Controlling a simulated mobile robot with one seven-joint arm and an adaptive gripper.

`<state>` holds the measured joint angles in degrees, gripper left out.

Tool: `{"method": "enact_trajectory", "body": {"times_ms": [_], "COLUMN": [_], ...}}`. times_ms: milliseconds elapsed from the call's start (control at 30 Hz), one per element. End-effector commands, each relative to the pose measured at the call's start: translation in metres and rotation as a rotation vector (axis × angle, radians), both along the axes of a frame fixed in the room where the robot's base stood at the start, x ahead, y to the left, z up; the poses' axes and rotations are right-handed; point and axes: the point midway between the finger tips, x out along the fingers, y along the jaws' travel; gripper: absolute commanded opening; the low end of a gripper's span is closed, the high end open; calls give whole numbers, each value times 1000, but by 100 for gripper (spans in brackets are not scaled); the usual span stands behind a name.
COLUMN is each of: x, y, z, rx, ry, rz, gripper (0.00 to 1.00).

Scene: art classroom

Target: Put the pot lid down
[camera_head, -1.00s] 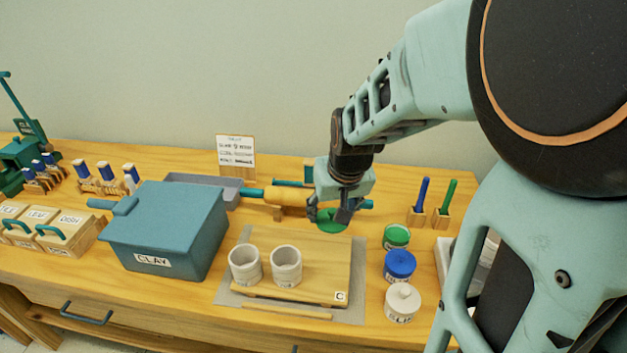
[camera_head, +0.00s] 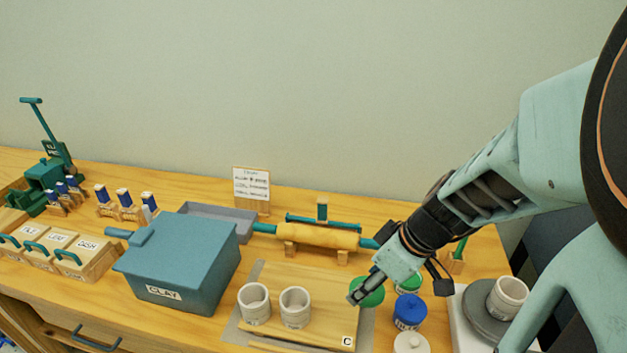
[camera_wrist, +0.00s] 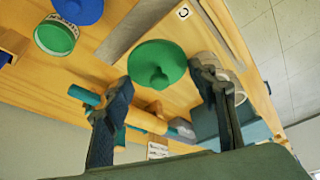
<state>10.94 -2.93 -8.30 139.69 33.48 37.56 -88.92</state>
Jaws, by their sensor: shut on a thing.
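My gripper (camera_head: 362,291) is shut on the round green pot lid (camera_head: 367,293), which has a small knob. In the head view the lid overlaps the right edge of the board and mat, just left of the green pot. In the wrist view the lid (camera_wrist: 157,62) shows between my two fingers (camera_wrist: 160,85), its knob towards the camera. The green pot (camera_head: 408,283) is partly hidden by my gripper in the head view. It also shows in the wrist view (camera_wrist: 56,36), apart from the lid. The lid's height above the surface is hard to tell.
A blue pot (camera_head: 409,312) and a white pot (camera_head: 411,344) stand in front of the green pot. Two pale cups (camera_head: 295,307) stand on the wooden board (camera_head: 325,285). A rolling pin (camera_head: 318,236) lies behind. A grey wheel (camera_head: 478,312) bears another cup at right.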

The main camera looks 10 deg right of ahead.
Motion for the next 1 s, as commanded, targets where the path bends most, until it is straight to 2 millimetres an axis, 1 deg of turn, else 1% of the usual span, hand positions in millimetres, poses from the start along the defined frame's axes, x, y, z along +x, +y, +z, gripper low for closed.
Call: {"method": "enact_trajectory", "body": {"times_ms": [33,200,333,467,567,633,1000], "x": [-7,-28,-39,-43,-36,-26,39], "y": [0,7,13,16,17,18,20], "z": [5,14,20,22,18,12,-15], "rx": [1,0,-2,-3,-2,-1,0], "ry": [1,1,-1,-1,1,2,2], "rz": [56,275,409,479,495,495,494], "gripper": [40,40,40,40,40,40,40]}}
